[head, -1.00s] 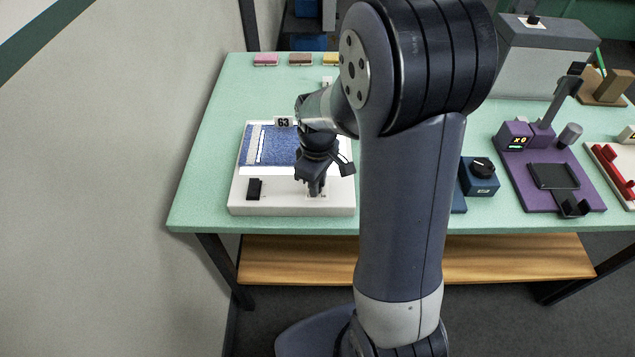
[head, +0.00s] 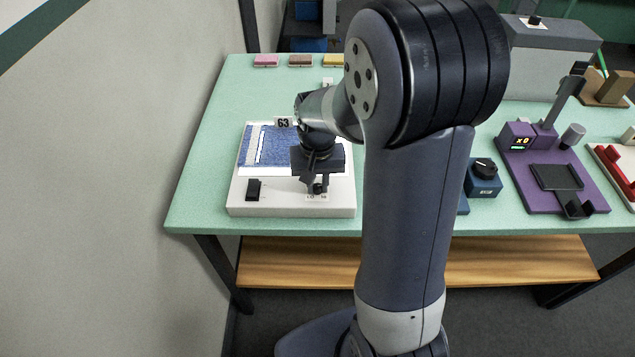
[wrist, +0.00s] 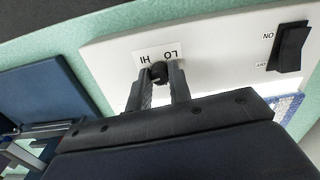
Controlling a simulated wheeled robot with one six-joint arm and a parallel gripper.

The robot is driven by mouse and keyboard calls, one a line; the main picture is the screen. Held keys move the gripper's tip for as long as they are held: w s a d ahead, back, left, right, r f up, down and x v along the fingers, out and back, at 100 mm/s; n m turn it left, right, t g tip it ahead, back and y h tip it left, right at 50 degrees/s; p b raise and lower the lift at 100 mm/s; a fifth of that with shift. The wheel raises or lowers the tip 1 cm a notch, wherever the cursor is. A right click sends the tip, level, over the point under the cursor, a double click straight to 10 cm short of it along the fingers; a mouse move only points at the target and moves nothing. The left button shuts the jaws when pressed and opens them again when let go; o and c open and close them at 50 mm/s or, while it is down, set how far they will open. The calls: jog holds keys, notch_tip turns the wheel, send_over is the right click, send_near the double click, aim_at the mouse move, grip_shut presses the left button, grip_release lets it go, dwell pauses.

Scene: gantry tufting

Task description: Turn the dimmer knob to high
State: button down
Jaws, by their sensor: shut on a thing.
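The dimmer knob (wrist: 159,72) is a small dark round knob on the white front of a light box (head: 285,204). A white label (wrist: 157,54) beside it reads LO and HI, upside down in the wrist view. My gripper (head: 317,187) points down at the knob near the box's front right corner. In the wrist view its two fingers (wrist: 160,78) stand on either side of the knob and are shut on it. I cannot make out a pointer mark, so the knob's setting is unclear.
A black rocker switch (head: 254,189) marked ON and OFF sits left of the knob in the head view. A blue patterned panel (head: 268,146) lies behind, with a 63 tag (head: 283,122). A blue unit with a black knob (head: 483,178) and a purple station (head: 560,195) stand right.

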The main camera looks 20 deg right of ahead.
aim_at(317, 186)
jog(key=m, duration=0.5)
jog(key=shift+m, duration=0.3)
jog(key=m, duration=0.5)
jog(key=shift+w+m+b, duration=0.1)
jog(key=shift+m+b, duration=0.2)
jog(key=shift+b, duration=0.05)
jog(key=c, duration=1.3)
grip_release()
notch_tip(317, 186, up, 11)
jog(key=shift+f, duration=0.15)
